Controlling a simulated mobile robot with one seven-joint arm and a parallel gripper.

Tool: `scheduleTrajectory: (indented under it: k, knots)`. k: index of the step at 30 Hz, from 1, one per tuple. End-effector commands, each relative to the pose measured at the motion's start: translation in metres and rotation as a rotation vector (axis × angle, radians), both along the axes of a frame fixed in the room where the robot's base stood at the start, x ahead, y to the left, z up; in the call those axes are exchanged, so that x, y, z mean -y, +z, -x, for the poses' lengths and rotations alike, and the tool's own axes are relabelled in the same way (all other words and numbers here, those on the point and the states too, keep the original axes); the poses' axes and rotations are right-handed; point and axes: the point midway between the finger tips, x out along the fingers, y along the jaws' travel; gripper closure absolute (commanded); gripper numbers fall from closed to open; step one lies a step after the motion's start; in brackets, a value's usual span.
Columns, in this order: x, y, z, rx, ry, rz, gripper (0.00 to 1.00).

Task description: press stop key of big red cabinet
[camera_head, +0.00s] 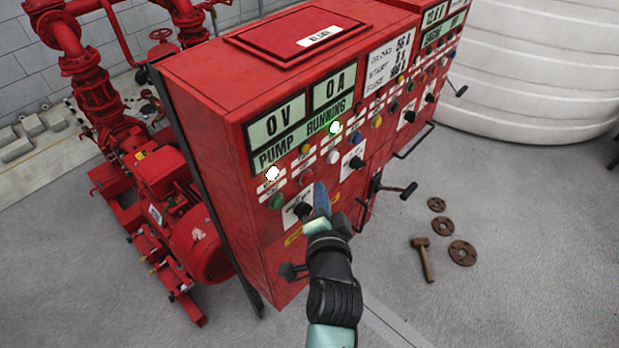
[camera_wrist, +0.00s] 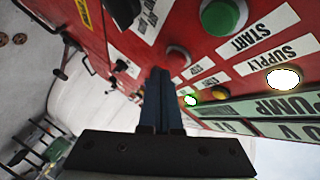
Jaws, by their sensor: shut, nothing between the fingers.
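The big red cabinet (camera_head: 215,95) stands in the middle of the head view, its panel reading "PUMP RUNNING", 0V and 0A. A red button (camera_head: 306,176), probably the stop key, sits right of the green start button (camera_head: 276,201). In the wrist view the red button (camera_wrist: 178,58) shows just right of my fingertips, partly hidden, and the green button (camera_wrist: 222,17) is at the top. I cannot read the red button's label. My gripper (camera_head: 321,192) is shut and empty in front of the panel; its blue fingers (camera_wrist: 158,74) point toward it. Contact cannot be told.
A black rotary knob (camera_head: 302,210) and protruding handles (camera_head: 395,188) are close to my gripper. A red pump (camera_head: 175,215) stands left, a white tank (camera_head: 545,70) behind right. A hammer (camera_head: 424,260) and flanges (camera_head: 462,252) lie on the floor at right.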

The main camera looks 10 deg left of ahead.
Motion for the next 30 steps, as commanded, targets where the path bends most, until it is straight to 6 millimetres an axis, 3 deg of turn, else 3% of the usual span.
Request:
scheduleTrajectory:
  k: [30]
  knots:
    - [-0.0078, 0.0002, -0.0057, 0.000, 0.000, 0.000, 1.00]
